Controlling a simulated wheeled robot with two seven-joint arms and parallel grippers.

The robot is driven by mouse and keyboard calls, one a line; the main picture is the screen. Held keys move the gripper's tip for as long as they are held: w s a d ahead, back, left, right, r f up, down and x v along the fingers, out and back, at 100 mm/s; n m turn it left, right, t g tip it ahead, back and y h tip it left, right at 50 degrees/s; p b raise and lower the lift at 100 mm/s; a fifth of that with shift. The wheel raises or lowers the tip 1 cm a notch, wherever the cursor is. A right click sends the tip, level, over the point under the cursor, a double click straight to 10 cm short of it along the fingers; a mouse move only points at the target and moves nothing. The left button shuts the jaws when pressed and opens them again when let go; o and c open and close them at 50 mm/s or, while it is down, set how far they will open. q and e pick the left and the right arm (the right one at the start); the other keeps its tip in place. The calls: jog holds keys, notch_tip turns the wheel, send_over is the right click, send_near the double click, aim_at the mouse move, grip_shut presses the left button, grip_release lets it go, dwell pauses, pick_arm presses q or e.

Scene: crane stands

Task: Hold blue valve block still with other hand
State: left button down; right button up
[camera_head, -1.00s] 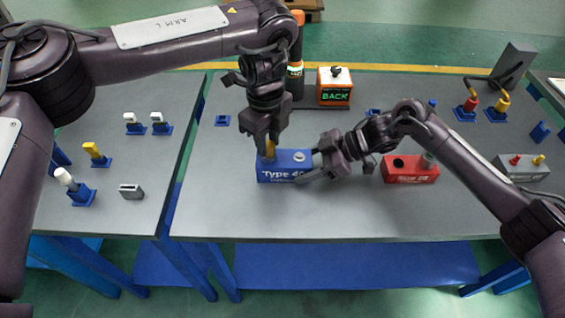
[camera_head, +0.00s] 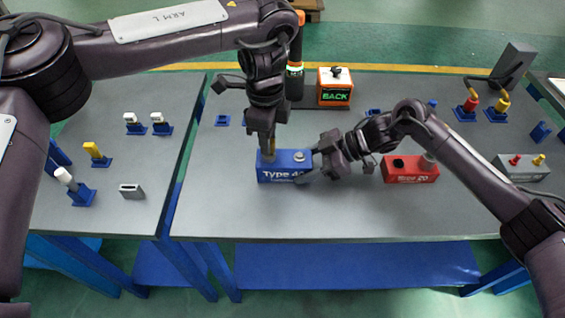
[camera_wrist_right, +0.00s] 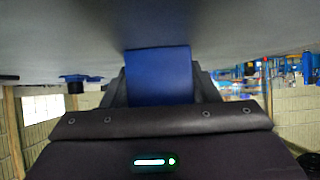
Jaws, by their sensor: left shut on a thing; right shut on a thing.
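The blue valve block (camera_head: 283,176), marked "Type 4…", sits on the middle table. My right gripper (camera_head: 308,164) is shut on its right end; in the right wrist view the blue block (camera_wrist_right: 158,77) fills the space between the fingers. My left gripper (camera_head: 268,143) is above the block's left end, pointing down, shut on a yellow-topped piece (camera_head: 268,152) that stands at the block's left port. The fingers partly hide this piece, and I cannot tell how deep it sits. A round silver port (camera_head: 299,157) shows at the right of the block's top.
An orange box marked BACK (camera_head: 334,88) is behind. A grey block (camera_head: 522,168) is at far right. The table front is clear.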

pick_arm(q)
jog(key=shift+r, duration=1.55)
pick_arm(e)
jog(key=o, duration=1.2)
jog(key=shift+o, duration=0.2)
jog(key=shift+d, duration=0.1)
jog(key=v, duration=1.2)
